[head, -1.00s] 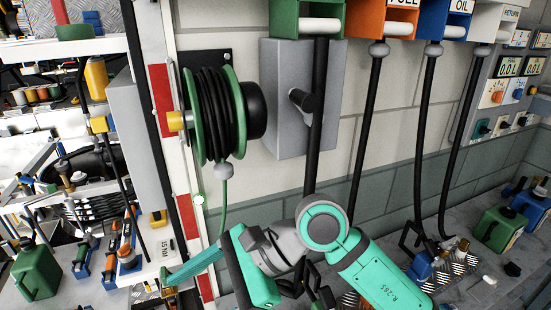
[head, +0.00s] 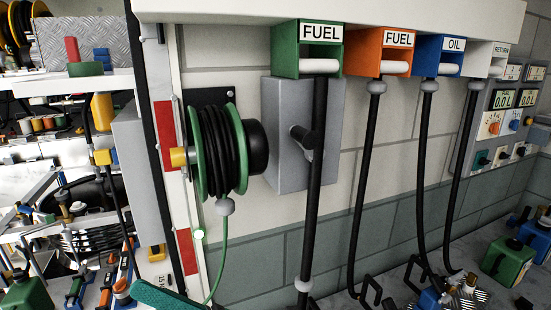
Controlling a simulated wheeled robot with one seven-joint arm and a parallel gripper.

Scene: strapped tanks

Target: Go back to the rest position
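The task names no object, only my own rest position. My gripper does not show in the head view. One teal piece, which looks like part of my arm, shows at the bottom edge, left of centre. The rest of the arm is out of frame, so I cannot see what the gripper holds, if anything.
A hose reel (head: 222,150) is on the wall beside a grey box (head: 302,135). Green (head: 291,47), orange (head: 358,52) and blue (head: 424,56) dispensers have hanging black hoses. A green can (head: 507,263) stands at right. Crowded shelves fill the left.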

